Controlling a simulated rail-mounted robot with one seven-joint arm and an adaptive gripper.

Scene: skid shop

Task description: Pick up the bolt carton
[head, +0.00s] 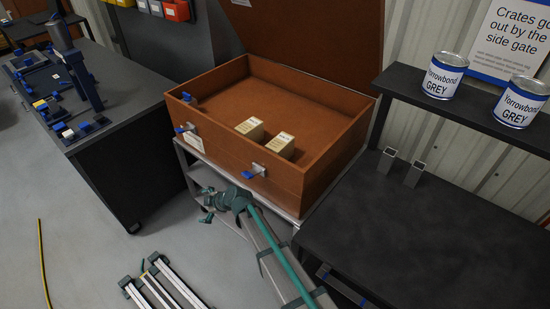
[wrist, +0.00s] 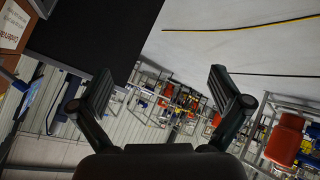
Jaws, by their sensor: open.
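Two small cream cartons stand side by side inside a large brown open-topped crate (head: 330,168) in the head view: a left carton (head: 250,128) and a right carton (head: 281,145). Their labels are too small to read, so I cannot tell which is the bolt carton. My gripper (wrist: 163,88) is open and empty in the wrist view, its two dark fingers spread wide. The wrist view shows no carton.
The crate's lid (head: 310,35) stands raised behind it, and blue-handled latches line its walls. A dark bench (head: 440,225) with two short metal tubes and a shelf with two cans (head: 443,76) stand right. A workbench (head: 125,120) is left.

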